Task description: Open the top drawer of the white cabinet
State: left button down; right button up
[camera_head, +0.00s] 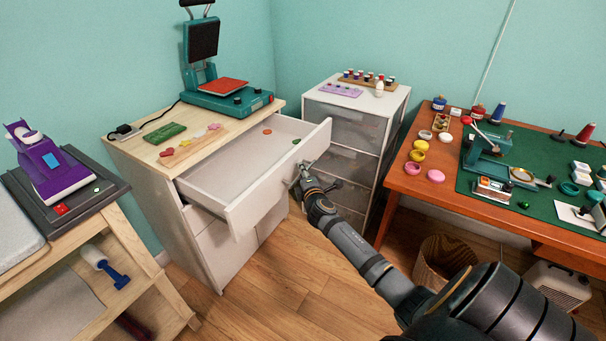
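The white cabinet (178,226) with a light wood top stands at the middle left. Its top drawer (262,197) is pulled well out, and its inside shows. A small orange disc (267,131) and a small green one (296,141) lie in it. My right gripper (303,180) is at the drawer's front, toward its right end. It looks close against the front panel. The fingertips are small and partly hidden, so I cannot tell whether they are shut or on a handle. My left gripper is not in view.
A teal heat press (228,97) stands on the cabinet top. A grey drawer unit (356,107) stands behind the gripper to the right. Wood floor (265,290) is open in front.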

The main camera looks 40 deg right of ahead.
jog(key=shift+s, duration=0.1)
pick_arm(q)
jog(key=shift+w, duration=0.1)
pick_arm(e)
jog(key=v, duration=1.2)
jog(key=shift+f, duration=0.15)
